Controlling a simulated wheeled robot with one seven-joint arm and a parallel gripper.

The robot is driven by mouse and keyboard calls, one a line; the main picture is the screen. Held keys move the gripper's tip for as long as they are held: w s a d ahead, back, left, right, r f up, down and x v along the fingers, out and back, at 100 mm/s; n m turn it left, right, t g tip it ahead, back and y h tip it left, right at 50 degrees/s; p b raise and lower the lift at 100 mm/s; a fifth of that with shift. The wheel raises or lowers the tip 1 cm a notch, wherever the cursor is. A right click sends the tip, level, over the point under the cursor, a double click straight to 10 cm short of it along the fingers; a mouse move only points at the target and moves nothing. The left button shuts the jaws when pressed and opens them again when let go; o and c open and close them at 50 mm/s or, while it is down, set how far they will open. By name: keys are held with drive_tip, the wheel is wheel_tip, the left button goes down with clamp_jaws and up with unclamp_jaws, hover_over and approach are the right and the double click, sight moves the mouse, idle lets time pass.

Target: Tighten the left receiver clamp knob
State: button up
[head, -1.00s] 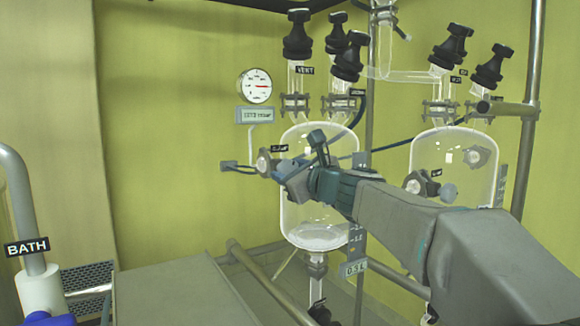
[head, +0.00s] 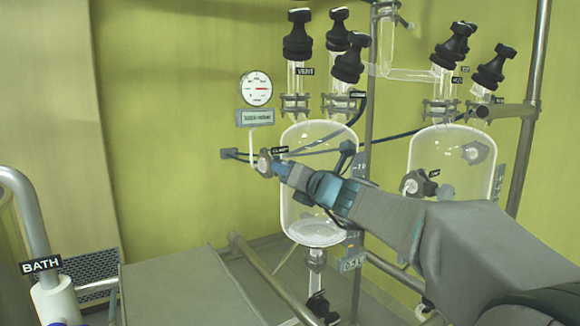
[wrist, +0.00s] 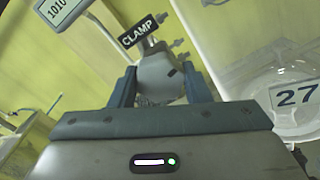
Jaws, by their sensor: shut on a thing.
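The left receiver (head: 305,205) is a clear glass vessel with a little pale material at its bottom. Its clamp knob (head: 264,161) is grey and sits at the vessel's upper left, beside a small black CLAMP label (head: 281,149). My gripper (head: 277,168) reaches across the front of the vessel from the right and is at the knob. In the wrist view, the grey knob (wrist: 160,78) lies between the two blue-grey fingers of my gripper (wrist: 160,88), which are shut on it. The fingers hide part of the knob in the head view.
A second glass receiver (head: 450,150) with its own clamp knob stands to the right. Black-capped valves (head: 297,35) rise above both vessels. A round gauge (head: 257,89) hangs on the wall. Metal rails (head: 270,285) and a grey bench top (head: 185,290) lie below.

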drive_tip(key=shift+f+m+p, duration=0.1)
drive_tip(key=shift+m+p, duration=0.5)
drive_tip(key=shift+m, duration=0.5)
drive_tip(key=o, duration=1)
drive_tip(key=p+v, duration=0.1)
drive_tip(key=v, duration=1.3)
drive_tip(key=shift+p, duration=0.3)
